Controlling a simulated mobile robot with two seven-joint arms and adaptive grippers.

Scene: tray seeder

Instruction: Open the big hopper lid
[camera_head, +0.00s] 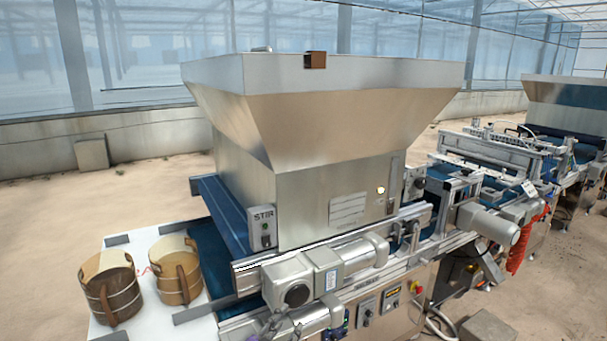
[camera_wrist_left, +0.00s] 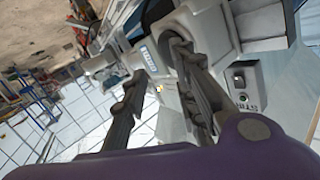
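The big hopper (camera_head: 300,125) is a large metal funnel on a box-shaped body in the middle of the head view. Its lid (camera_head: 400,69) appears flat and closed across the top, seen almost edge-on. A small brown block, like a handle (camera_head: 315,60), sits on the lid's front edge. My left gripper (camera_head: 285,328) is low at the bottom edge of the head view, in front of the machine and well below the lid. In the left wrist view its two dark fingers (camera_wrist_left: 157,62) are apart with nothing held. My right gripper is not in view.
A grey motor (camera_head: 335,268) juts out near my left gripper. A switch box marked STIR (camera_head: 262,228) is on the hopper's side, also in the left wrist view (camera_wrist_left: 245,84). Two wooden buckets (camera_head: 112,288) stand on a white table (camera_head: 150,247) at left. Space above the hopper is clear.

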